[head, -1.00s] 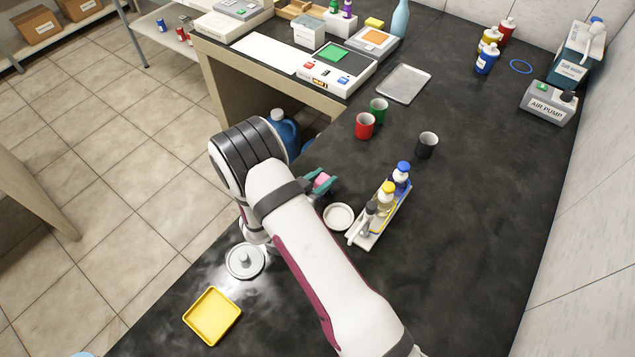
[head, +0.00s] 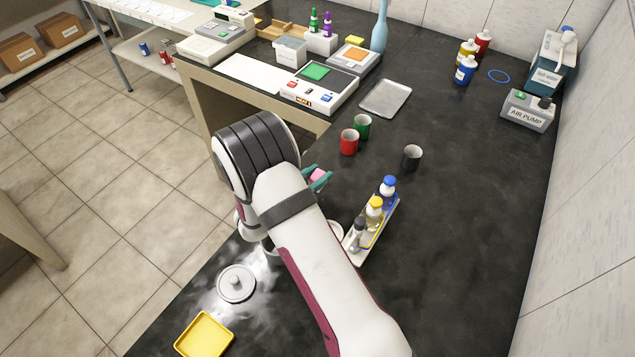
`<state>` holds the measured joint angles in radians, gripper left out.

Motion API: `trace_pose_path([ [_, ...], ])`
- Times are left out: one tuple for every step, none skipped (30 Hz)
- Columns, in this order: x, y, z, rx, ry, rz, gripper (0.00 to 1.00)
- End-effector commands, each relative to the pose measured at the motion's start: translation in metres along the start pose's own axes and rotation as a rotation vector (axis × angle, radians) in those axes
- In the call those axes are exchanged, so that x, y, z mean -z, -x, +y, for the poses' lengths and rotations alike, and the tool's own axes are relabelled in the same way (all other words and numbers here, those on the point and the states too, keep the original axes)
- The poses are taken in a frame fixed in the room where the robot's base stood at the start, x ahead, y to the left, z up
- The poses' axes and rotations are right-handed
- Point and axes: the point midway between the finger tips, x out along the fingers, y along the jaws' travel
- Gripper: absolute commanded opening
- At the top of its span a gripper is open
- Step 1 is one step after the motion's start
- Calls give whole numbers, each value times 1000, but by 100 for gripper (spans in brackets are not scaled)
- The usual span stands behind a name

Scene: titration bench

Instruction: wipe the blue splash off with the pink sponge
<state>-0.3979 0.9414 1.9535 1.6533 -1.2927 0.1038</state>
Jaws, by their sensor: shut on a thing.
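My gripper (head: 318,178), with teal fingers, is shut on the pink sponge (head: 318,174). Only a small part of the sponge shows between the fingers, and my arm covers much of the area beside it. The gripper is over the left part of the dark bench, below the red cup (head: 349,142). I cannot tell whether the sponge touches the bench. I see no blue splash on the bench; it may be hidden behind my arm.
A rack of bottles (head: 370,230) stands right of my arm. A white dish (head: 336,231) is mostly hidden by it. Green (head: 363,126) and dark (head: 411,157) cups stand beyond. A grey lid (head: 236,283) and yellow tray (head: 204,334) lie lower left.

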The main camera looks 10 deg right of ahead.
Motion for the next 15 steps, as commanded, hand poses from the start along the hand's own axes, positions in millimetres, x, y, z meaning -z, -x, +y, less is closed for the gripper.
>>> trace_pose_path([
  [4, 2, 0, 1, -2, 0, 0],
  [6, 2, 0, 1, -1, 0, 0],
  [7, 3, 0, 1, 0, 0, 0],
  [7, 3, 0, 0, 1, -1, 0],
  [7, 3, 0, 0, 1, -1, 0],
  [7, 3, 0, 0, 1, -1, 0],
  [7, 3, 0, 0, 1, -1, 0],
  [7, 3, 0, 0, 1, -1, 0],
  [7, 3, 0, 0, 1, -1, 0],
  [7, 3, 0, 1, 1, -1, 0],
  [8, 4, 0, 1, 1, -1, 0],
  [9, 4, 0, 1, 0, 0, 0],
  [10, 4, 0, 1, 0, 0, 0],
  [12, 5, 0, 1, -1, 0, 0],
  [16, 7, 0, 2, -3, 0, 0],
])
